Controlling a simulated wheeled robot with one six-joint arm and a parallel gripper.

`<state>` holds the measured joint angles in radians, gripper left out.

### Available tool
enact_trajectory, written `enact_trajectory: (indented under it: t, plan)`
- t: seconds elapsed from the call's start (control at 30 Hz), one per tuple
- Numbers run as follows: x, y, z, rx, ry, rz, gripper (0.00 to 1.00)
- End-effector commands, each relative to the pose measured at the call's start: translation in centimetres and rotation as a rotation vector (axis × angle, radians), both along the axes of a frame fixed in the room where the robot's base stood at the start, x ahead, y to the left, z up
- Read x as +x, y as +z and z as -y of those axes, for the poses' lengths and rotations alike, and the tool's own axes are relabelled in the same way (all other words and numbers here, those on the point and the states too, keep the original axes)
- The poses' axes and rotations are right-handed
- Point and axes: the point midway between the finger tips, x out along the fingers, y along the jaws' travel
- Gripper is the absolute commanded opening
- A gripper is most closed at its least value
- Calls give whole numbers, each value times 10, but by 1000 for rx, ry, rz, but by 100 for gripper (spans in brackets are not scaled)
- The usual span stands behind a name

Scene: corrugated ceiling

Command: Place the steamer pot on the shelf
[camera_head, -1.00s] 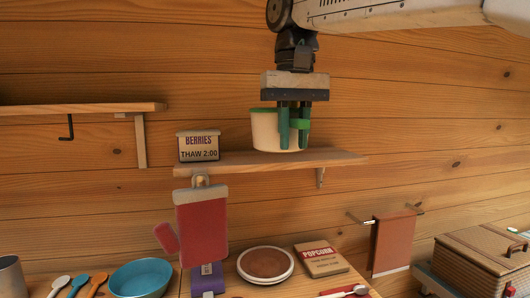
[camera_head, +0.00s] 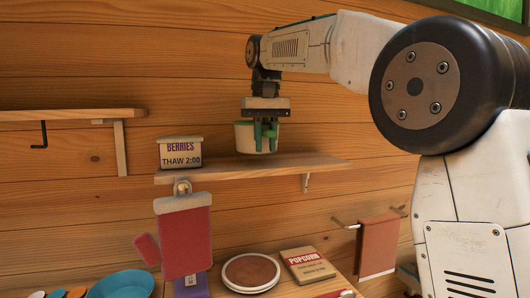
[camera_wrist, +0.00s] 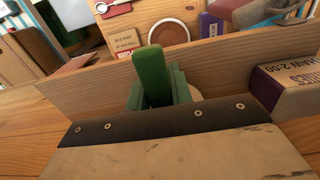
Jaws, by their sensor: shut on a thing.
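The steamer pot (camera_head: 244,140) is a cream-white tub with a green rim, upright in the head view. My gripper (camera_head: 266,148) points down over it, its green fingers shut on the pot's near side. The pot is at the wooden wall shelf (camera_head: 310,166), to the right of the berries box. Its base looks level with the shelf top; I cannot tell whether it touches. In the wrist view the green fingers hide nearly all of the pot; the shelf board (camera_wrist: 70,85) runs behind them.
A berries box (camera_head: 181,152) stands on the shelf's left end. A red mitt-like item (camera_head: 184,240) hangs beneath it. Another shelf (camera_head: 60,115) with a hook is at left. Below are a plate (camera_head: 250,273), a popcorn box (camera_head: 307,265) and a blue bowl (camera_head: 122,285). The shelf's right part is clear.

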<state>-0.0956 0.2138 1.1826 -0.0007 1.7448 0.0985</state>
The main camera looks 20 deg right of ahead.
Motion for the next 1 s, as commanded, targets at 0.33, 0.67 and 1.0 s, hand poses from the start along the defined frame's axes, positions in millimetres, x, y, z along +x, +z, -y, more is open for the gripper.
enact_trajectory:
  t: [0.33, 0.67, 1.0]
  plan:
    - [-1, -28, -1, 0, 1, 0, 0]
    - [-1, -31, -1, 0, 1, -1, 43]
    - [-1, -27, -1, 0, 1, 0, 43]
